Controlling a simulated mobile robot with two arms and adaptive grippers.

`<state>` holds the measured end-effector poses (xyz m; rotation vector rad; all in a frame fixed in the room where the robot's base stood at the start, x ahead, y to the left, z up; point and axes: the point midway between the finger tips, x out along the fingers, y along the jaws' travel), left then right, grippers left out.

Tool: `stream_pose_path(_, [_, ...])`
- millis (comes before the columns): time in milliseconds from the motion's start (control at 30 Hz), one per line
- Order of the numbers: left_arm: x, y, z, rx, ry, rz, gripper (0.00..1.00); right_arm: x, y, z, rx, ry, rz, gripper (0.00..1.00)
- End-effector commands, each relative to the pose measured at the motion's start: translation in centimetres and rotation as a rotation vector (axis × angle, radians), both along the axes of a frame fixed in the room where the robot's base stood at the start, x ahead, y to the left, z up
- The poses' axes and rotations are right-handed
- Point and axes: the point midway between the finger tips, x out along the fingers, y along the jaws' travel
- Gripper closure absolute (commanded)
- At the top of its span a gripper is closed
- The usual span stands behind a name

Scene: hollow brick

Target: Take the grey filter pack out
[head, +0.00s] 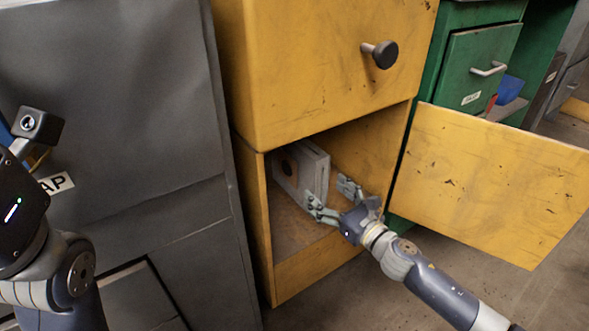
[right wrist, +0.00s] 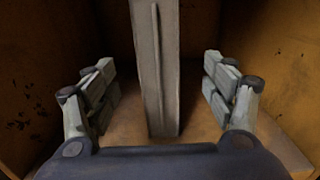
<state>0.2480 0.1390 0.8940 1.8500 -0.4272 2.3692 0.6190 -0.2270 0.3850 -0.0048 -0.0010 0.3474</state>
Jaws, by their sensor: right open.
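The grey filter pack (head: 303,173) stands upright inside the open lower compartment of the yellow cabinet (head: 290,279). It is a flat grey block with a dark round opening on its left face. My right gripper (head: 332,200) is at the compartment's mouth, its fingers open toward the pack. In the right wrist view the pack's narrow edge (right wrist: 157,75) stands between the two open fingers (right wrist: 158,88), with a gap on both sides. My left arm shows at the left edge of the head view, but its gripper fingers cannot be made out.
The yellow door (head: 490,185) hangs wide open to the right of my right arm. A closed yellow front with a black knob (head: 385,54) is above the compartment. A grey cabinet (head: 110,110) stands left, a green cabinet (head: 470,75) behind right.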

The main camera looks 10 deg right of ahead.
Motion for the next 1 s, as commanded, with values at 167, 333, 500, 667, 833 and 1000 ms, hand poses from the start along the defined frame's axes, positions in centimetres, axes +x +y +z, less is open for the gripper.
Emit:
stream_pose_path(167, [0.1,0.0,0.0,0.001,0.002,0.0,1.0,2.3,0.9,0.1,0.004,-0.001,0.0,0.23])
stream_pose_path(333, [0.1,0.0,0.0,0.0,0.001,0.0,1.0,3.2,1.2,0.0,0.003,0.001,0.0,0.23])
stream_pose_path(500, [-0.2,-0.1,-0.2,0.002,-0.006,0.002,1.0,4.7,1.8,-0.2,0.006,-0.001,0.0,0.23])
stream_pose_path(667, [-0.7,-0.1,0.0,0.003,-0.024,0.003,1.0,6.8,2.5,-0.4,0.005,0.0,0.0,0.23])
stream_pose_path(833, [-1.1,-0.2,0.3,0.004,-0.037,0.003,1.0,8.0,3.0,-0.3,0.004,0.0,0.0,0.23])
stream_pose_path(1000, [-1.1,-0.2,0.4,0.005,-0.036,0.003,1.0,8.1,3.0,-0.4,0.004,0.001,0.001,0.23])
